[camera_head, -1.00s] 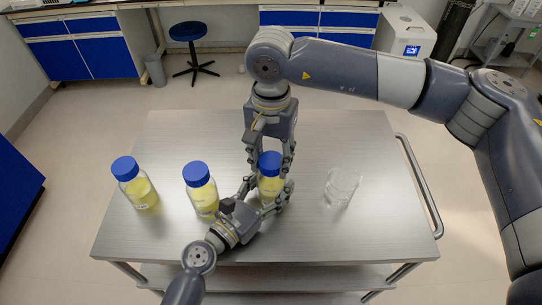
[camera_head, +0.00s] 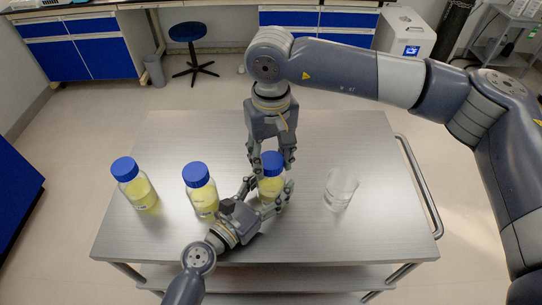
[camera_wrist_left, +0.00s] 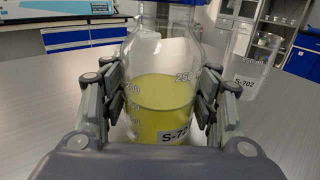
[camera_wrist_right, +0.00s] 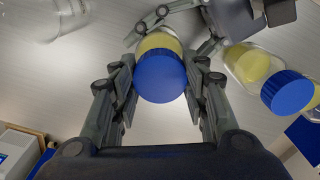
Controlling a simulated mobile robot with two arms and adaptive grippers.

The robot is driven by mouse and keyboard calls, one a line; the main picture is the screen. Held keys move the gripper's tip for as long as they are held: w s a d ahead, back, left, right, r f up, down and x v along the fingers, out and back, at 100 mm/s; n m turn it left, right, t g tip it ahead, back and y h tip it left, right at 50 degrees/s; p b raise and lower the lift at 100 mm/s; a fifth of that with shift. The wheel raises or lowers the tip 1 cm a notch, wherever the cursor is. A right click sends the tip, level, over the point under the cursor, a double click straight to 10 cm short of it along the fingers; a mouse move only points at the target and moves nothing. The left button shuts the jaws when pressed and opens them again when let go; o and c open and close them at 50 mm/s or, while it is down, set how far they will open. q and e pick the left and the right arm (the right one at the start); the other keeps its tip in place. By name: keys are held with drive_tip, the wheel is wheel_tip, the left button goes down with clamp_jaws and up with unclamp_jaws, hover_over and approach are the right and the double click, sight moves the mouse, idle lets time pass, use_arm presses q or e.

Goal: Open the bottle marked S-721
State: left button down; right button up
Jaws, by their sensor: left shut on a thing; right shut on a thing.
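The held bottle (camera_head: 270,187) has a blue cap (camera_head: 271,163), clear glass and yellow liquid. It stands upright on the cart. Its label in the left wrist view (camera_wrist_left: 174,137) starts with S-7; the rest is hard to read. My left gripper (camera_head: 266,195) is shut around the bottle's body from the front left, with fingers on both sides. My right gripper (camera_head: 272,155) points down from above and is shut on the blue cap, which sits between its fingers in the right wrist view (camera_wrist_right: 160,78). The cap is still on the bottle.
Two more blue-capped bottles with yellow liquid stand left on the cart, a near one (camera_head: 201,190) and a far-left one (camera_head: 134,185). A clear glass beaker (camera_head: 340,188) stands to the right, labelled S-702 in the left wrist view (camera_wrist_left: 250,72). The cart's back (camera_head: 190,135) is clear.

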sight(271, 160)
drive_tip(key=shift+r, duration=0.2)
drive_tip(key=shift+r, duration=0.95)
drive_tip(key=shift+r, duration=2)
use_arm(q)
drive_tip(key=c, duration=0.5)
unclamp_jaws()
